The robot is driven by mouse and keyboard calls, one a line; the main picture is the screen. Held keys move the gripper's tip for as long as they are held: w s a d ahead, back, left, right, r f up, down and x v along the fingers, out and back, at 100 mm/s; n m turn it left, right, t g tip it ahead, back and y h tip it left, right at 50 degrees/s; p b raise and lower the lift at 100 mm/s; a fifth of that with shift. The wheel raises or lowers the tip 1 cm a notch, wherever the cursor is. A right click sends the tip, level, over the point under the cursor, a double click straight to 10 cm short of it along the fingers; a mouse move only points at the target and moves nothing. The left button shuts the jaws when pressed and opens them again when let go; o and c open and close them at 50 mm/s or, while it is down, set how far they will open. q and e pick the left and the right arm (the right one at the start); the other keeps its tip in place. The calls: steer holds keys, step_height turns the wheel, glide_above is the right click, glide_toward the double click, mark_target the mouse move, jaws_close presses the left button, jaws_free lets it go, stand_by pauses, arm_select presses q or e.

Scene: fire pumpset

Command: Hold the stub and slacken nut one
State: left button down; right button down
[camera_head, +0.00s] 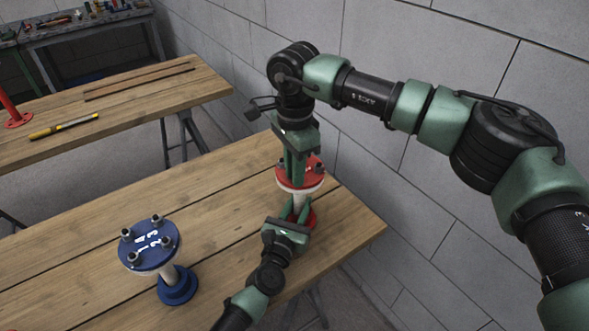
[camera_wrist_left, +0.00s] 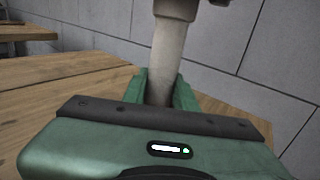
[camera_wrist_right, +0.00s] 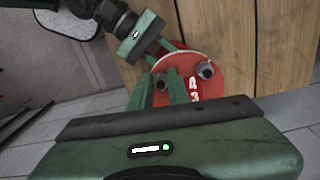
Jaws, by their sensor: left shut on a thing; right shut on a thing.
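The red stub stands upright near the table's right end, with a red top flange (camera_head: 314,182), a pale pipe (camera_wrist_left: 167,55) and a red bottom flange (camera_head: 309,221). My left gripper (camera_head: 297,212) is shut around the pipe below the top flange. My right gripper (camera_head: 296,176) points down onto the top flange and is shut on a nut there. That nut is hidden by the fingers, so its number cannot be read. In the right wrist view other nuts (camera_wrist_right: 205,70) show on the red flange, beside white figures.
A blue flanged stub (camera_head: 149,245) with several nuts stands to the left on the same wooden table (camera_head: 225,220). A second table (camera_head: 140,95) carries a yellow tool (camera_head: 64,126) and a red stub (camera_head: 12,113). A grey block wall (camera_head: 420,190) runs close on the right.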

steer(key=shift+w+d+n, duration=0.1)
steer(key=shift+n, duration=0.5)
steer(key=c, duration=1.3)
jaws_free()
steer(key=shift+c, duration=0.2)
steer(key=shift+r, duration=0.1)
step_height(320, 180, up, 12)
